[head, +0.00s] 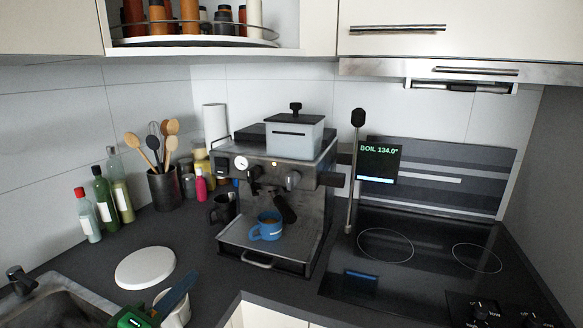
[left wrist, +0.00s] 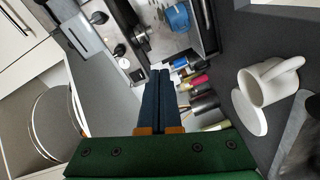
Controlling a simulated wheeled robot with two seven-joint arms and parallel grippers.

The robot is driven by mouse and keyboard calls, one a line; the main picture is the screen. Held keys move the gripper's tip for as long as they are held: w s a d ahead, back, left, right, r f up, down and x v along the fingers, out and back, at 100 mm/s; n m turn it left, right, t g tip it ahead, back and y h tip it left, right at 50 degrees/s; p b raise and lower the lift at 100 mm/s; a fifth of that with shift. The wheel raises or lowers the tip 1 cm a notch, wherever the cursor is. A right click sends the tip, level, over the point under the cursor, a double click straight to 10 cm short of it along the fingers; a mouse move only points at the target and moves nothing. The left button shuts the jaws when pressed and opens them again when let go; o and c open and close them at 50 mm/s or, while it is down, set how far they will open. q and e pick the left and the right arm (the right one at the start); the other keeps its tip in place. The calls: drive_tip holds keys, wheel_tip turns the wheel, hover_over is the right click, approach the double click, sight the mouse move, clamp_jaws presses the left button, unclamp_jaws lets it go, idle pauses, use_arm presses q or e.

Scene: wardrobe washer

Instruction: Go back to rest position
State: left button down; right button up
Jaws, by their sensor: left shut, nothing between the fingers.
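My left gripper (head: 191,277) is low in the head view, near the bottom edge and left of centre. Its green body is partly cut off by the edge, and its blue fingers point up and right. In the left wrist view the two dark blue fingers (left wrist: 157,74) lie together, shut with nothing between them. A white mug (head: 176,314) is close by, partly hidden behind the gripper. It also shows in the left wrist view (left wrist: 261,88), apart from the fingers. My right gripper is not in either view.
A coffee machine (head: 262,174) holds a blue cup (head: 268,229) on its tray. A white round disc (head: 145,267) lies on the dark counter near the sink (head: 52,301). Bottles (head: 121,190) and a utensil pot (head: 164,188) stand behind. A cooktop (head: 420,262) is at right.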

use_arm(q)
drive_tip(key=s+d+f+m+g+y, duration=0.1)
drive_tip(key=s+f+m+g+y, duration=0.1)
drive_tip(key=s+f+m+g, duration=0.8)
drive_tip(key=s+d+f+m+g+y, duration=0.1)
drive_tip(key=s+f+m+g+y, duration=0.2)
drive_tip(key=s+f, duration=1.3)
wheel_tip(320, 180, down, 17)
drive_tip(key=w+g, duration=0.1)
drive_tip(key=s+a+f+g, duration=0.1)
drive_tip(key=s+a+f, duration=0.1)
drive_tip(key=s+f, duration=0.8)
drive_tip(key=shift+s+a+f+g, duration=0.15)
drive_tip(key=shift+s+f+g, duration=0.15)
drive_tip(key=shift+s, duration=0.95)
